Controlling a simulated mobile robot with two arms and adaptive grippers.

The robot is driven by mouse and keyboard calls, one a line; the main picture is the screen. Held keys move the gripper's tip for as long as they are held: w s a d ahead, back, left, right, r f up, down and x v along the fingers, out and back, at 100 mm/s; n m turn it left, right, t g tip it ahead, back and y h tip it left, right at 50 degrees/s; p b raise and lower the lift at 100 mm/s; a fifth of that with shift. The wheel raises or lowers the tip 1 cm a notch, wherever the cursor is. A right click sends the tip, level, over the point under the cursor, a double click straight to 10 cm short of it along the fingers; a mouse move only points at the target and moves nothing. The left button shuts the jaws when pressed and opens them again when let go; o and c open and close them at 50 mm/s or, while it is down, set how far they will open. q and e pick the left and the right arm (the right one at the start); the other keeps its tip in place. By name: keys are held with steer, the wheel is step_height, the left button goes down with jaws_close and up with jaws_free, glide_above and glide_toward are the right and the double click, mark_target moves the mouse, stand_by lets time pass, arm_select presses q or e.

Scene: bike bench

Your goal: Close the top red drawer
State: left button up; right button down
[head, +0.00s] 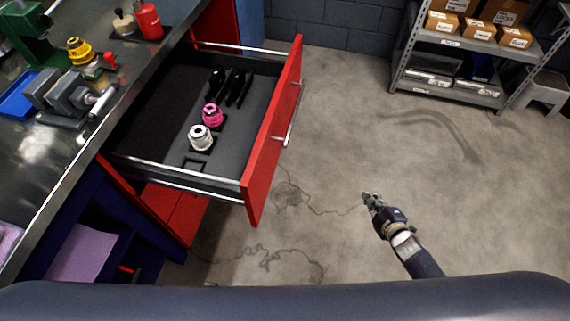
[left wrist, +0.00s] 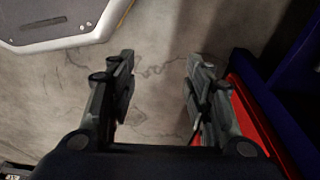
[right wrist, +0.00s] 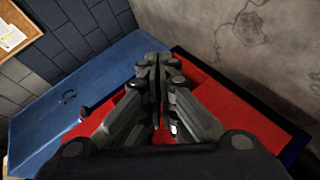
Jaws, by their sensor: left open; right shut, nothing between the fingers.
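The top red drawer (head: 272,135) is pulled far out from under the workbench in the head view. Its red front carries a silver handle (head: 287,128). Inside lie a pink spool-like part (head: 212,115), a white one (head: 200,138) and black tools (head: 230,86). My right gripper (head: 369,197) is shut and empty, right of the drawer front and apart from it. The right wrist view shows its closed fingers (right wrist: 158,62) before a red surface (right wrist: 205,88). My left gripper (left wrist: 155,75) is open and empty in the left wrist view; the head view does not show it.
The workbench top (head: 48,150) at left holds a vise (head: 70,95) and a red bottle (head: 148,20). A grey shelf (head: 455,50) with cardboard boxes stands at the back right. The concrete floor (head: 400,130) right of the drawer is clear.

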mark_target(274, 148)
arm_select(q)
steer(key=w+r+b, duration=0.2)
steer(key=w+b, duration=0.4)
steer(key=b, duration=0.4)
arm_select(e)
steer(key=w+a+r+n+t+y, duration=0.1)
steer(key=w+a+r+n+y, duration=0.3)
steer(key=r+n, duration=0.35)
steer(key=w+a+r+n+t+y, duration=0.1)
steer(key=w+a+r+n+y, duration=0.1)
steer(key=w+r+n+y, duration=0.35)
steer(key=s+a+r+n+g+y+b, duration=0.3)
steer(key=s+a+r+n+g+b, duration=0.15)
steer(key=n, duration=0.65)
steer(key=s+a+r+n+g+y+b, duration=0.25)
steer(key=a+n+g+b, duration=0.3)
steer(key=n, duration=0.65)
arm_select(q)
step_height(274, 148, up, 8)
steer(key=s+t, duration=0.1)
steer(key=shift+s+t, duration=0.15)
steer(key=shift+t, duration=0.15)
arm_select(e)
steer(key=x, duration=1.2)
steer(key=shift+s+a+r, duration=0.1)
steer(key=shift+a+r, duration=0.2)
steer(key=shift+r, duration=0.05)
